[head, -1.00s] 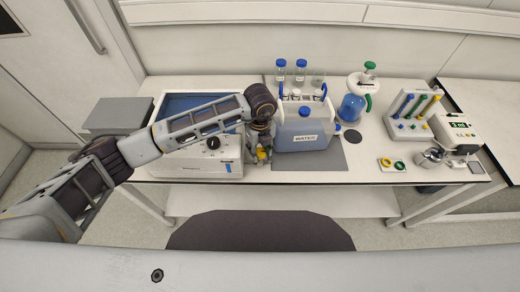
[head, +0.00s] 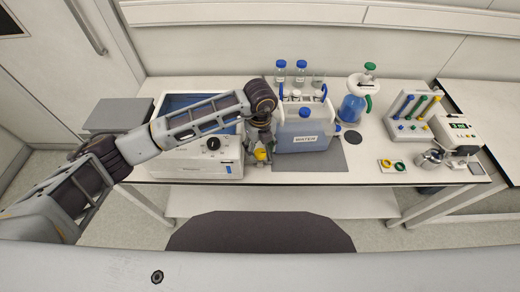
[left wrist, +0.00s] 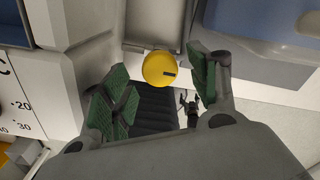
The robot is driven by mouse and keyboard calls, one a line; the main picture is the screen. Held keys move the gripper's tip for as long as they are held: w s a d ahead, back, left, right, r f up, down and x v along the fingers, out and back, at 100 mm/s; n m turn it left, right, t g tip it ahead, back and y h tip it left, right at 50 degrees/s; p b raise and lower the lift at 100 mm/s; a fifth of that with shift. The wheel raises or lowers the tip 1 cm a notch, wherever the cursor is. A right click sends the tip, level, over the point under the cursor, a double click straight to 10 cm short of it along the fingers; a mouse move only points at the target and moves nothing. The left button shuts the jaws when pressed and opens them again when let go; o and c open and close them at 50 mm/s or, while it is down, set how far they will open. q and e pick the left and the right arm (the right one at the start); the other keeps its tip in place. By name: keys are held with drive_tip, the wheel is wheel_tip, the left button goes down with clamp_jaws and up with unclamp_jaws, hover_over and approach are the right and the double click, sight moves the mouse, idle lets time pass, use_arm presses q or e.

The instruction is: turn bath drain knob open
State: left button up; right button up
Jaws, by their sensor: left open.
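The yellow drain knob (left wrist: 160,69) is round with a dark mark at its right side. In the left wrist view it lies beyond and between the green-padded fingers of my left gripper (left wrist: 160,92), which are spread apart with a gap on both sides. In the head view the knob (head: 261,154) shows small at the right front corner of the white bath (head: 190,169), just under my left gripper (head: 259,141). The bath has a black dial (head: 213,143) on its front panel. My right gripper is not in view.
A blue water container (head: 304,128) on a grey mat stands close to the right of my left gripper. The table's front edge lies close.

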sight(260, 153)
use_arm(q)
wheel_tip(260, 153, up, 10)
drive_tip(key=shift+r, duration=0.15)
idle(0.4)
idle(0.6)
